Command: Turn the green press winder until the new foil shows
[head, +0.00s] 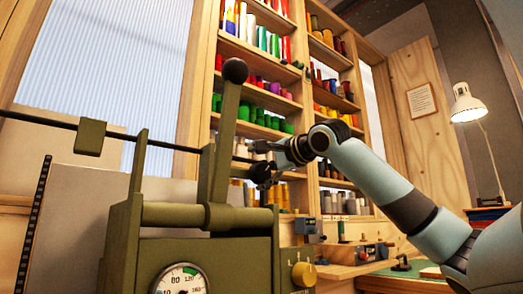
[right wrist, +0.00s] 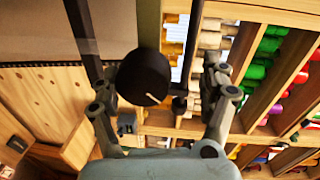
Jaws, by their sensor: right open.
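The green press (head: 205,250) stands in the left and middle of the head view, with a dial gauge (head: 180,280) on its front. Its upright lever (head: 222,130) ends in a black ball. A thin dark rod (head: 40,119) runs across behind the lever toward my right gripper (head: 257,160). That gripper is open, just right of the lever. In the right wrist view a round black knob (right wrist: 144,77) with a pale mark lies between the spread fingers, with no clear contact. I cannot tell whether it is the winder's end. The foil is not clearly seen. My left gripper is out of view.
A yellow knob (head: 304,274) sits on the press's right side. Behind stand shelves (head: 262,50) of coloured foil rolls. A wooden bench (head: 345,268) with small tools and a white lamp (head: 467,103) are at the right.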

